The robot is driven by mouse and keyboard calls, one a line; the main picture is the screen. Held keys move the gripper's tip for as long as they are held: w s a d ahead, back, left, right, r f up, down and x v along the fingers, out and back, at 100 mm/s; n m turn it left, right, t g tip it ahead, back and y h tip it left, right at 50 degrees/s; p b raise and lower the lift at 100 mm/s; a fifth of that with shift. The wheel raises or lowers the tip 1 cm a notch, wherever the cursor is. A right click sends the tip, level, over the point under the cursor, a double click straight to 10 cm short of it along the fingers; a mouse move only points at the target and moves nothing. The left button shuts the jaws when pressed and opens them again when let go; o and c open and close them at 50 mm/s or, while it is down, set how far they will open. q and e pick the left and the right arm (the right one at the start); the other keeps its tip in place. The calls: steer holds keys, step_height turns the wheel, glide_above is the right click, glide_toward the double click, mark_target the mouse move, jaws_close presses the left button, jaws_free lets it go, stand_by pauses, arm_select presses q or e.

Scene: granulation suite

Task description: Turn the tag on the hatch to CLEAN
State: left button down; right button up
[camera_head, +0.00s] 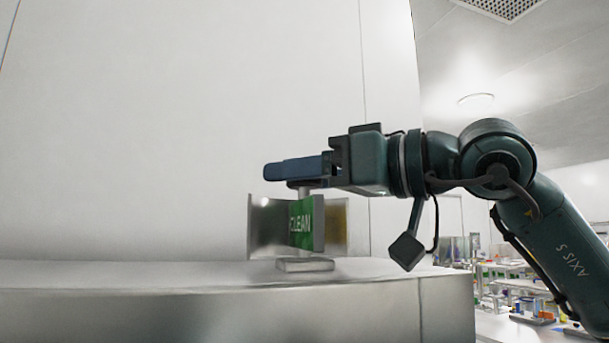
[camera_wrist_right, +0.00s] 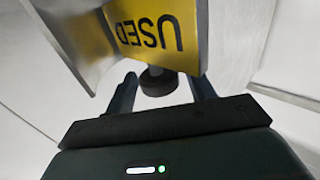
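The tag (camera_head: 301,224) stands upright on a small base (camera_head: 305,265) on the metal ledge. Its green CLEAN face shows in the head view, turned at an angle, with its grey edge to the right. In the right wrist view its yellow USED face (camera_wrist_right: 155,35) appears upside down. A dark round knob (camera_wrist_right: 158,82) sits on the tag. My right gripper (camera_head: 283,171) is level above the tag. Its fingers lie on either side of the knob, with small gaps visible, so it looks open around it. My left gripper is not in view.
A shiny metal plate (camera_head: 268,228) stands behind the tag, with a yellowish reflection at its right. The ledge (camera_head: 130,278) is otherwise bare, below a large pale wall (camera_head: 180,120). A bench with several small items (camera_head: 520,300) lies far right.

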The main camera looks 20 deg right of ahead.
steer(key=shift+o, duration=0.2)
steer(key=shift+s+d, duration=0.1)
steer(key=shift+d, duration=0.05)
arm_select(q)
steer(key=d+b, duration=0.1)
steer(key=b, duration=0.1)
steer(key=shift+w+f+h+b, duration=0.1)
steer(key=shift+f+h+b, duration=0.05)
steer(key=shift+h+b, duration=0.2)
arm_select(e)
steer(key=v, duration=1.2)
steer(key=shift+s+d, duration=0.25)
steer(key=shift+d, duration=0.1)
